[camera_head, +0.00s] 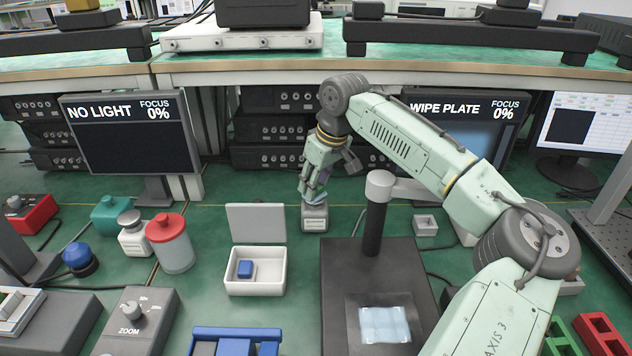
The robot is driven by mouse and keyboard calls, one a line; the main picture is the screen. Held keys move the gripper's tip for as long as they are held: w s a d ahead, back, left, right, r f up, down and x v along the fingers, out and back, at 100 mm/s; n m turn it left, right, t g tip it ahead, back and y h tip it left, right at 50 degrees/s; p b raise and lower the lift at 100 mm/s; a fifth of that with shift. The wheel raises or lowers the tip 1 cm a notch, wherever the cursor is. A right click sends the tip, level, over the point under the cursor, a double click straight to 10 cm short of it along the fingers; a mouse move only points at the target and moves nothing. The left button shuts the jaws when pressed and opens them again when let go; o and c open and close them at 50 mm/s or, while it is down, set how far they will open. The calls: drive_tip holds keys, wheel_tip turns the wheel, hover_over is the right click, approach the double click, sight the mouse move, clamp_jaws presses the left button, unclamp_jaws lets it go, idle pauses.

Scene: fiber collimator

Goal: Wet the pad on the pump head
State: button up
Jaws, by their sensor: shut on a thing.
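My gripper (314,196) points down at the middle of the green bench. It is shut on a small pale blue pad (321,201), mostly hidden by the fingers. The pad is at the top of a small grey-white container (314,220), which appears to be the pump. The pump head is hidden behind the pad and fingers, and I cannot tell whether they touch.
An open white box (255,287) with a blue item (245,269) stands left of the gripper. A red-lidded jar (170,245) is farther left. A black stand (335,300) with a light blue sheet (385,325) is in front. Monitors (130,135) stand behind.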

idle(0.3)
wheel_tip(320, 180, up, 5)
drive_tip(key=p, duration=0.4)
drive_tip(key=shift+f, duration=0.15)
drive_tip(key=shift+r+p, duration=0.45)
drive_tip(key=shift+r, duration=0.7)
drive_tip(key=shift+s, duration=0.1)
